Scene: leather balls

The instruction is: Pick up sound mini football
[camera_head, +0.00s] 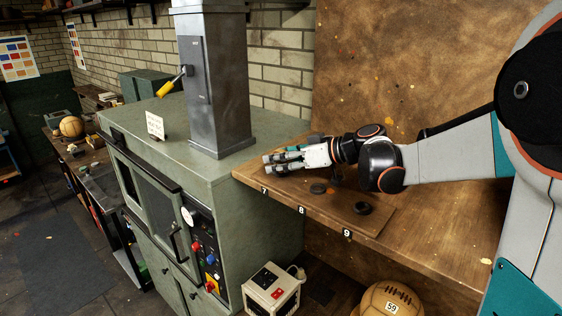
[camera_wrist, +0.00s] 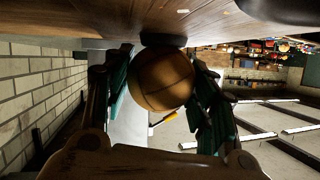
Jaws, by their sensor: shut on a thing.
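A small brown panelled ball (camera_wrist: 160,80) sits between the two fingers of my gripper (camera_wrist: 163,92) in the wrist view. My gripper is shut on it, one finger on each side. In the head view my gripper (camera_head: 283,160) reaches low over the wooden shelf, near the label 7, and hides the ball. A dark round ring (camera_wrist: 163,40) lies right against the ball in the wrist view, where it meets the wood. I cannot tell whether the ball still touches the ring.
Two dark rings (camera_head: 318,188) (camera_head: 362,208) lie empty on the wooden shelf (camera_head: 455,215). A green machine (camera_head: 185,165) with a grey column stands left of the shelf. A ball marked 59 (camera_head: 374,297) is below. Another ball (camera_head: 71,126) sits on the far left bench.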

